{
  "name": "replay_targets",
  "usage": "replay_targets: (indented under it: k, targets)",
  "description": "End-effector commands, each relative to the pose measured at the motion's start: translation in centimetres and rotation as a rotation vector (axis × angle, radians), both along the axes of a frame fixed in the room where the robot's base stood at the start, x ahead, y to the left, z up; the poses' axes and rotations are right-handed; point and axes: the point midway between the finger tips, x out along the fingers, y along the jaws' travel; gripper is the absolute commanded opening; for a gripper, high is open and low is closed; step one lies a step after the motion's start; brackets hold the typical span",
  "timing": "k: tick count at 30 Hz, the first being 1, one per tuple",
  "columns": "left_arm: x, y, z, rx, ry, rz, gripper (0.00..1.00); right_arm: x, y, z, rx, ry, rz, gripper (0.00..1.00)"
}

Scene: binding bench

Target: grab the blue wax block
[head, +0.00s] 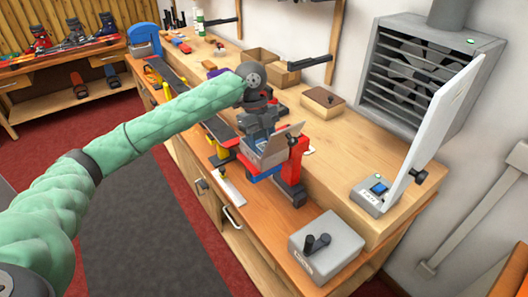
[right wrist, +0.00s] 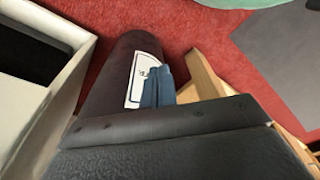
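My left arm in its green sleeve crosses the head view, and my left gripper (head: 262,145) points down over the near part of the bench. Its fingers are hard to make out against a red and blue clamp-like fixture (head: 297,160) and a grey-brown piece beside it, so I cannot tell whether it is open or holds anything. Several small coloured blocks (head: 184,46) lie at the far end of the bench; I cannot single out a blue wax block for certain. In the right wrist view two blue-grey finger-like parts (right wrist: 158,88) stand close together; their grip state is unclear.
The wooden bench (head: 330,225) carries a grey control box (head: 326,246), a brown lidded box (head: 322,102) and open cartons (head: 262,58). A slatted extractor (head: 410,65) and white panel (head: 440,110) stand at right. A dark labelled bin-like object (right wrist: 107,85) shows over red floor.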

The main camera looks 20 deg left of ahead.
Motion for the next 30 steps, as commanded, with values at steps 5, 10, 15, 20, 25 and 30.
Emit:
replay_targets:
  k: [5,10,15,20,25,30]
  targets:
    - [0.0,0.0,0.0,0.0,0.0,0.0,0.47,0.0,0.0,0.0,0.0,0.0,0.0,0.0]
    - [0.0,0.0,0.0,0.0,0.0,0.0,0.18,0.0,0.0,0.0,0.0,0.0,0.0,0.0]
    - [0.0,0.0,0.1,0.0,0.0,0.0,0.18,0.0,0.0,0.0,0.0,0.0,0.0,0.0]
    - [0.0,0.0,0.3,0.0,0.0,0.0,0.18,0.0,-0.1,0.2,0.0,-0.004,0.0,0.0]
    - [0.0,0.0,1.3,0.0,0.0,0.0,0.18,-0.3,-0.6,-1.6,-0.007,-0.012,0.005,0.0]
    - [0.0,0.0,2.9,0.0,0.0,0.0,0.18,-1.4,-1.6,-4.0,-0.016,-0.026,0.01,0.0]
